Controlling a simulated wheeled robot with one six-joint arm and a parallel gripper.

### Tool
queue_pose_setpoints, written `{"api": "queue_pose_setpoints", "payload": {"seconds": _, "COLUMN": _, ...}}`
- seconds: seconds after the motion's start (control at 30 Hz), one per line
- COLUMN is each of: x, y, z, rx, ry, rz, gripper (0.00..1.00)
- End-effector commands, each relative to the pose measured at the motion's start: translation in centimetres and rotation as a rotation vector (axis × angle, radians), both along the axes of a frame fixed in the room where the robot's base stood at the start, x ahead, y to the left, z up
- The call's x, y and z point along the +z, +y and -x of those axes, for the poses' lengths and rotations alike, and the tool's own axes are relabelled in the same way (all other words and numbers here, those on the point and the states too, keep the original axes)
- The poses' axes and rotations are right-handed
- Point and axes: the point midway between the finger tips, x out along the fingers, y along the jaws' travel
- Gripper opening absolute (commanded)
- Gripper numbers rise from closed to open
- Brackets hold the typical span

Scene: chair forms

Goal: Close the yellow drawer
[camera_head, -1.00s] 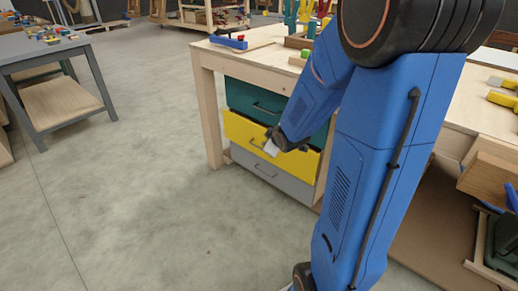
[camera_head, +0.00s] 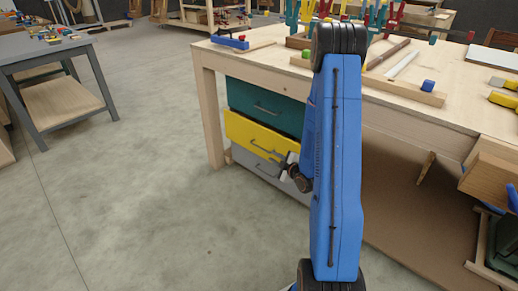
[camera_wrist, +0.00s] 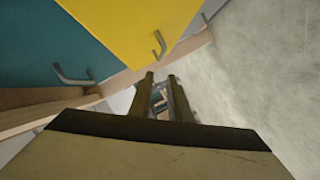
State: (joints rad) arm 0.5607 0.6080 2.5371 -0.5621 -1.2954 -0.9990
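The yellow drawer (camera_head: 243,133) sits between a teal drawer (camera_head: 250,102) and a grey drawer (camera_head: 245,159) under the wooden workbench. It stands out a little past the teal drawer, with a dark gap along its top. Its right end is hidden behind my arm. My gripper (camera_head: 289,162) is low, near the right part of the yellow and grey fronts. In the wrist view, the yellow front (camera_wrist: 130,25) and its dark handle (camera_wrist: 158,45) are above my gripper (camera_wrist: 162,78). The two fingers are apart, with nothing held between them.
The workbench top (camera_head: 400,95) carries clamps, blocks and tools. A grey table (camera_head: 40,50) stands at the left. The floor (camera_head: 140,170) in front of the drawers is clear. A wooden box-like part (camera_head: 492,178) stands at the right.

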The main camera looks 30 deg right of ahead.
Motion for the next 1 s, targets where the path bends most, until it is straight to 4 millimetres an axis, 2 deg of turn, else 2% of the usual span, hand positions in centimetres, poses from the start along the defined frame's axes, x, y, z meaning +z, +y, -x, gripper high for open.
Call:
{"api": "queue_pose_setpoints", "payload": {"seconds": 0.07, "x": -0.9, "y": -0.4, "z": 0.3, "rx": 0.004, "ry": -0.022, "rz": 0.003, "gripper": 0.17}}
{"api": "queue_pose_setpoints", "payload": {"seconds": 0.27, "x": -1.5, "y": -0.6, "z": 0.6, "rx": 0.01, "ry": -0.059, "rz": 0.01, "gripper": 0.17}}
{"api": "queue_pose_setpoints", "payload": {"seconds": 0.43, "x": -1.8, "y": -0.6, "z": -0.5, "rx": 0.012, "ry": -0.063, "rz": 0.012, "gripper": 0.17}}
{"api": "queue_pose_setpoints", "payload": {"seconds": 1.0, "x": -3.9, "y": -0.5, "z": -9.9, "rx": 0.012, "ry": -0.061, "rz": 0.011, "gripper": 0.17}}
